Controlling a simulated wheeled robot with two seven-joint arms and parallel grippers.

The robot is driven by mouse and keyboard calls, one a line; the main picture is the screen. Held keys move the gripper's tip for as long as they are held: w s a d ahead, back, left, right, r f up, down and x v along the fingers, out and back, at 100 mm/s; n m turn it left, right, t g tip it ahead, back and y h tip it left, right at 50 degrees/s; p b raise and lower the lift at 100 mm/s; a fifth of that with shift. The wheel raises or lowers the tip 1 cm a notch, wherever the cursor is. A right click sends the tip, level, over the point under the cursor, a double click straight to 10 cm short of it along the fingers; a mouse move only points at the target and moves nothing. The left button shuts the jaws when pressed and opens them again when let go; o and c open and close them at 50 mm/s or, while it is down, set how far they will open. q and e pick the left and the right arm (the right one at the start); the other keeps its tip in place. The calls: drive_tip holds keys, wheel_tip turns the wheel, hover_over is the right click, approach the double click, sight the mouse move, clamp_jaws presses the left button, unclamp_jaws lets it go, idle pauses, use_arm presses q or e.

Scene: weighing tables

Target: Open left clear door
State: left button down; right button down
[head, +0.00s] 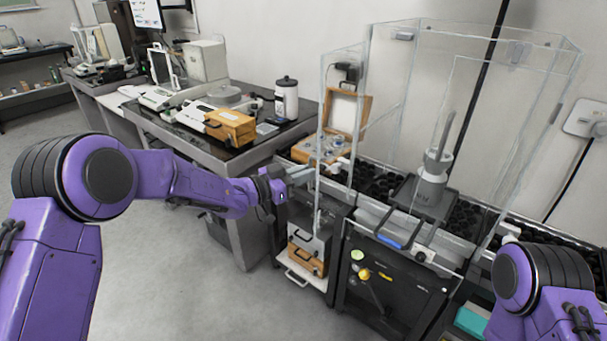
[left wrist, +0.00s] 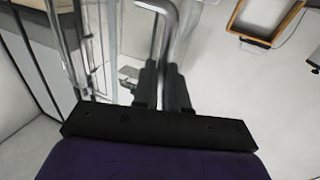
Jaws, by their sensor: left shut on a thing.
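The left clear door (head: 337,110) is a tall transparent panel at the left of the clear enclosure (head: 480,100) in the head view. I cannot tell for certain how far it stands ajar. My left gripper (head: 301,177) is at the door's left edge, partway up its lower half. In the left wrist view, my left gripper (left wrist: 163,85) has its two black fingers shut on a bent metal handle (left wrist: 168,18), which rises between them. In the head view the handle is too small to make out clearly. Of my right arm only a purple joint shows; its gripper is out of view.
A grey balance with a tall upright part (head: 432,180) stands inside the enclosure. An open wooden box (head: 345,110) is behind the door. A side table holds a wooden box (head: 230,127) and a white bottle (head: 286,98). The floor at the lower left is clear.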

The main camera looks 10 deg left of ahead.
use_arm(q)
drive_tip(key=shift+d+r, duration=0.15)
drive_tip(key=shift+r, duration=0.2)
drive_tip(key=c, duration=1.6)
unclamp_jaws()
drive_tip(key=o, duration=0.4)
drive_tip(key=shift+w+d+f, duration=0.15)
drive_tip(key=shift+d, duration=0.05)
drive_tip(key=shift+o, duration=0.2)
drive_tip(key=b+v, duration=0.1)
drive_tip(key=v, duration=0.9)
drive_tip(key=shift+a+f+b, duration=0.2)
drive_tip(key=shift+a+b, duration=0.15)
